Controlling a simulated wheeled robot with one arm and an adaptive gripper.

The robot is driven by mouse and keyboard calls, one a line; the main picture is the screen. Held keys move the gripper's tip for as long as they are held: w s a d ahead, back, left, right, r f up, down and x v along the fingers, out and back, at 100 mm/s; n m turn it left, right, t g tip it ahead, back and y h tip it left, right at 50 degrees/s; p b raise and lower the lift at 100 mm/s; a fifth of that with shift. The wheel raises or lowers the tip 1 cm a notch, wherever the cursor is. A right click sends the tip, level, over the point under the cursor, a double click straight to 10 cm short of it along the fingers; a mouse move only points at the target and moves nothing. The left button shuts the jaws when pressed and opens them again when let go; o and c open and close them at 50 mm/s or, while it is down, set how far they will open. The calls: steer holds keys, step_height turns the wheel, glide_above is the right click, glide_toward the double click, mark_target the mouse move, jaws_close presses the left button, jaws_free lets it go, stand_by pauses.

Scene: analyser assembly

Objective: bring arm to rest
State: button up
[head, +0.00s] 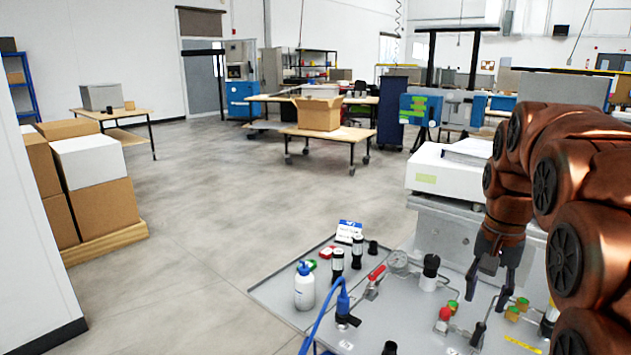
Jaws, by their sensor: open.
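My gripper (490,276) hangs from my copper-coloured arm at the right of the head view. Its dark fingers point down and stand apart, with nothing visible between them. It is above the grey workbench (395,322), over the part with small fittings. The arm is bent and fills the right edge of the view. I cannot tell the exact height of the fingertips above the bench.
A white box (440,174) stands behind. Cartons (102,203) stand at left. The middle floor is clear.

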steer(key=s+a+f+n+p, duration=0.1)
steer(key=s+a+n+p, duration=0.2)
steer(key=s, duration=1)
steer(key=s+a+f+n+g+p, duration=0.1)
steer(key=s+a+n+p, duration=0.3)
steer(key=s, duration=1)
steer(key=a+p, duration=0.3)
steer(key=a, duration=0.2)
steer(key=shift+a+n+g, duration=0.3)
steer(key=shift+a, duration=0.05)
